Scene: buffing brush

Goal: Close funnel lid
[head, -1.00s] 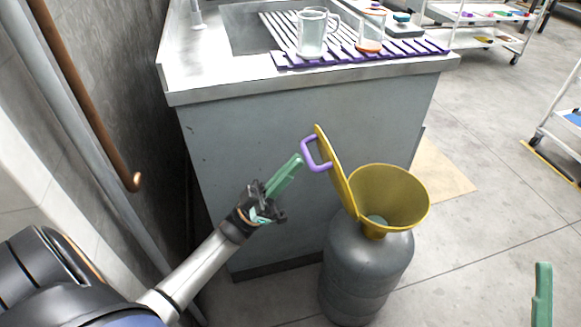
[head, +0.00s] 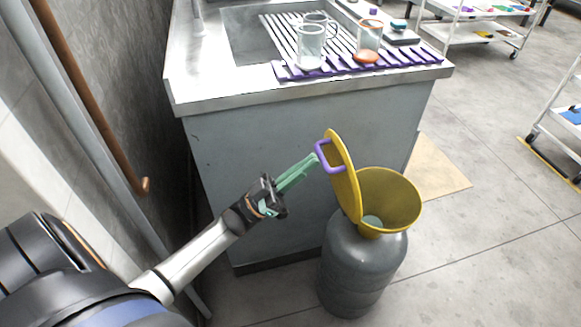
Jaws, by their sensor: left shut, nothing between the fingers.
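A yellow funnel (head: 398,207) sits in the top of a grey metal canister (head: 362,268). Its yellow lid (head: 343,180) stands open, nearly upright, hinged at the funnel's left side. A purple handle (head: 324,160) is on the lid's left-facing outer side. My left gripper (head: 314,160), with green fingers, is shut and empty. Its fingertips are at the handle's left edge; I cannot tell whether they touch it. My right gripper is not in view.
A metal sink counter (head: 220,97) stands behind the canister, with a purple rack (head: 290,73) and glass vessels (head: 310,48) on it. A wall with a brown pipe (head: 95,105) is at the left. Floor at the right is open, with white carts (head: 455,32) beyond.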

